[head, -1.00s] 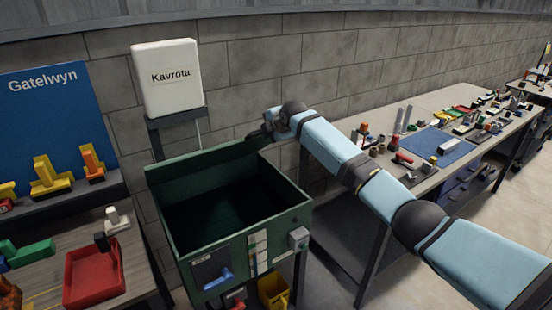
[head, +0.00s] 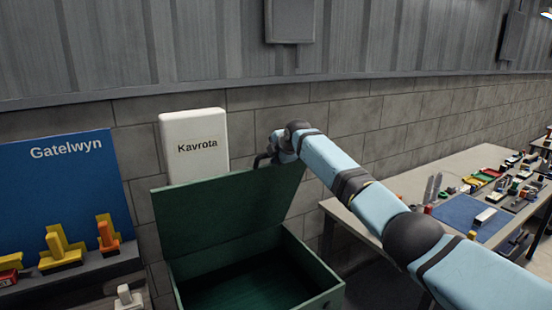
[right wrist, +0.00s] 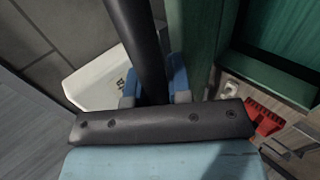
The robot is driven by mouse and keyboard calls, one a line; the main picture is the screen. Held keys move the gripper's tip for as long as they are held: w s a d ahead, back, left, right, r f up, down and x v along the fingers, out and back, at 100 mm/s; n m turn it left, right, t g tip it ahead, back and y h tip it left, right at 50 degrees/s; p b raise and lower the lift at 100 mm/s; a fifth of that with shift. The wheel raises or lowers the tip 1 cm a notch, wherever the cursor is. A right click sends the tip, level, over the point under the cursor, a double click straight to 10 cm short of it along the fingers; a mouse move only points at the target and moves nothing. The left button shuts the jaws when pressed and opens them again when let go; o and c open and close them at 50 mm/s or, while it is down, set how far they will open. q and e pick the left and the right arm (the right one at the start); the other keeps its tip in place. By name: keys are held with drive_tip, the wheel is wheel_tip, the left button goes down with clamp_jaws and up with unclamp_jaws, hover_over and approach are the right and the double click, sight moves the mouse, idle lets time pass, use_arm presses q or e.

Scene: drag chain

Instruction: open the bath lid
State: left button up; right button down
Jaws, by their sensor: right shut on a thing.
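The green bath lid (head: 225,210) stands raised and steeply tilted at the back of the green bath (head: 318,272), whose dark inside shows below it. My right gripper (head: 262,160) is at the lid's upper right edge. In the right wrist view, its blue fingers (right wrist: 155,92) are shut around a black bar (right wrist: 135,38), which looks like the lid's handle. The lid's green edge (right wrist: 190,45) runs beside the bar. The bar is mostly hidden in the head view. My left gripper is not in view.
A white Kavrota box (head: 193,145) is close behind the lid. The blue Gatelwyn board (head: 70,190) and a shelf of yellow and orange pieces stand left. A cluttered workbench (head: 420,182) is at the right, behind my right arm.

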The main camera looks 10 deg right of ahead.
drive_tip(key=shift+a+f, duration=0.1)
drive_tip(key=c, duration=1.1)
unclamp_jaws()
drive_tip(key=shift+o, duration=0.2)
drive_tip(key=shift+s, duration=0.2)
drive_tip(key=shift+s+r, duration=0.2)
drive_tip(key=b+v, duration=0.3)
drive_tip(key=v, duration=1)
drive_tip(key=shift+r, duration=0.35)
